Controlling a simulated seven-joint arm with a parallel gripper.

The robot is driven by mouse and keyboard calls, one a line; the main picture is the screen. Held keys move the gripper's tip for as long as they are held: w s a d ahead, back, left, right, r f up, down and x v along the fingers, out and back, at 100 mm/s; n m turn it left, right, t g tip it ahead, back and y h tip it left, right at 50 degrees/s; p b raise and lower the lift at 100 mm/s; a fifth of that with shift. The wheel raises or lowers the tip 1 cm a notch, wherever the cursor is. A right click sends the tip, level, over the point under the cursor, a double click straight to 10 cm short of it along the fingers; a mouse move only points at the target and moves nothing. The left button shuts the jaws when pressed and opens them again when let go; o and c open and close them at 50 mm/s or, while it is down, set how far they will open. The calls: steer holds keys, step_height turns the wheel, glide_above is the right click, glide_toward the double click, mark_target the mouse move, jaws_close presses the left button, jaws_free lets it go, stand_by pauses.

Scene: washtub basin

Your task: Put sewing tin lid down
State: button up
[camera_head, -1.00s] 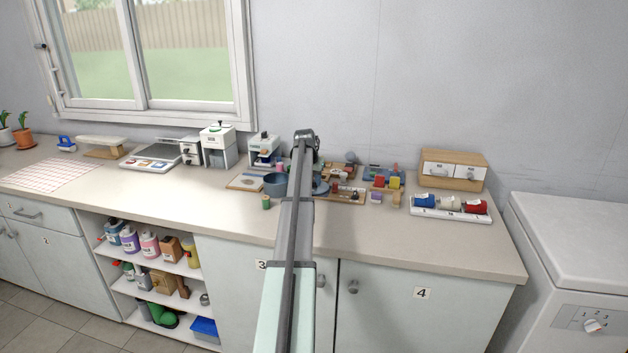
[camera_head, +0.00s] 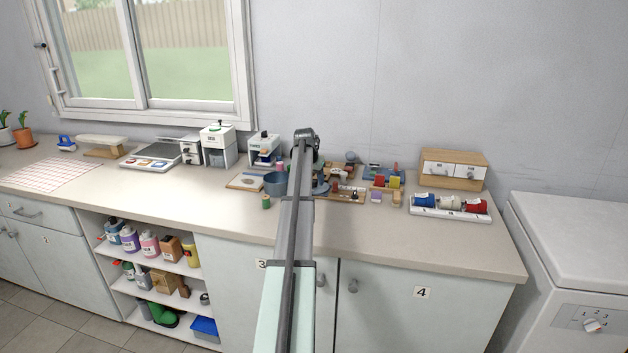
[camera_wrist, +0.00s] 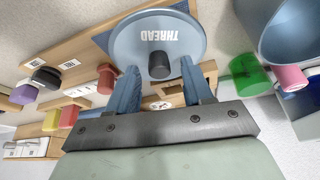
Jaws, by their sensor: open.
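The sewing tin lid is a round grey-blue disc (camera_wrist: 168,28) marked THREAD, with a dark knob (camera_wrist: 158,65) on it. In the wrist view my gripper (camera_wrist: 160,75) is open, one blue finger on each side of the knob, with gaps showing between fingers and knob. The blue open tin (camera_wrist: 290,35) is at the right of the wrist view, apart from the lid; it shows in the head view (camera_head: 275,185) left of my arm. There the lid's edge (camera_head: 321,188) peeks out right of my arm, which hides my gripper. What lies under the lid is mostly hidden.
A green spool (camera_wrist: 248,75) and a pink-topped spool (camera_wrist: 289,77) are near the tin. A wooden board (camera_wrist: 85,50) with coloured pieces is beside the lid. A tray of thread rolls (camera_head: 450,214) stands farther right. The front counter (camera_head: 370,240) is clear.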

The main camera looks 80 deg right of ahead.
steer(key=v, duration=1.2)
steer(key=shift+d, duration=0.1)
